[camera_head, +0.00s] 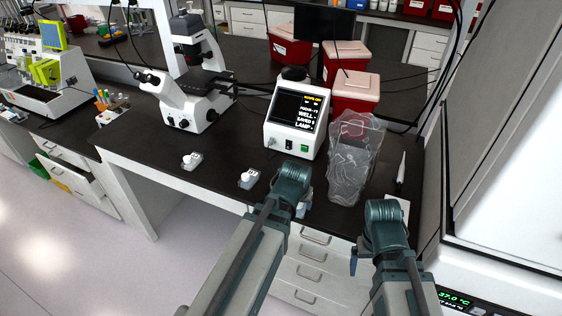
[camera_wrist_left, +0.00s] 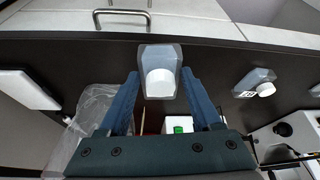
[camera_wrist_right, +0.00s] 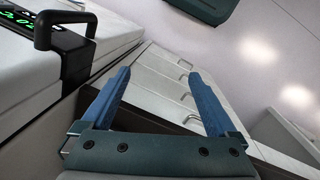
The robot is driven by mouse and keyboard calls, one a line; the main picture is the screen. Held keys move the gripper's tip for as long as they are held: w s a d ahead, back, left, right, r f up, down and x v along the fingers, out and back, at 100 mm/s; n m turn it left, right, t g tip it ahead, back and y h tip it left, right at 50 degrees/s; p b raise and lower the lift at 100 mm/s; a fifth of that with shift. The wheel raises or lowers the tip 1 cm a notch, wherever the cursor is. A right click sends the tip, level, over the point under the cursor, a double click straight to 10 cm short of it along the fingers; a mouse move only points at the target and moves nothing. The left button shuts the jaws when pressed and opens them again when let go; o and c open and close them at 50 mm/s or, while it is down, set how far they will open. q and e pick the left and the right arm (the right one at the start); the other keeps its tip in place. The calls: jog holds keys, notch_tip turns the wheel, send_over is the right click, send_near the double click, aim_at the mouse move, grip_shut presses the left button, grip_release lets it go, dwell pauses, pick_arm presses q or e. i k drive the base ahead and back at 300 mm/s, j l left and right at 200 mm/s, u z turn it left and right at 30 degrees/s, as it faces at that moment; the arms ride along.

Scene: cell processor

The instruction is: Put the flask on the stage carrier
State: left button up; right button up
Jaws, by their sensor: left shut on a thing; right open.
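A clear flask (camera_wrist_left: 158,56) with a white cap is between the fingers of my left gripper (camera_wrist_left: 160,76), which is shut on it. In the head view the left gripper (camera_head: 300,205) is at the bench's front edge, and part of the held flask (camera_head: 303,211) shows beneath it. The microscope (camera_head: 192,88) stands at the back left of the bench, well away from the gripper. Its dark stage (camera_head: 205,82) shows, but I cannot make out the stage carrier clearly. My right gripper (camera_wrist_right: 160,78) is open and empty, past the bench's front edge.
Two more capped flasks (camera_head: 192,160) (camera_head: 248,178) lie along the bench front. A control box with a screen (camera_head: 297,118), a clear plastic bag (camera_head: 352,165) and red bins (camera_head: 355,90) stand at the right. The bench between flasks and microscope is clear.

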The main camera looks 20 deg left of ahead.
aim_at(222, 83)
jog(key=j+u, duration=1.05)
jog(key=i+j+u, duration=0.1)
jog(key=u, duration=0.3)
jog(key=i+j+z, duration=0.1)
jog(key=j, duration=0.15)
jog(key=i+j+z, duration=0.1)
jog(key=z, duration=0.25)
jog(key=i+j+z, duration=0.1)
jog(key=z, duration=0.3)
jog(key=j+z, duration=0.15)
jog(key=z, duration=0.2)
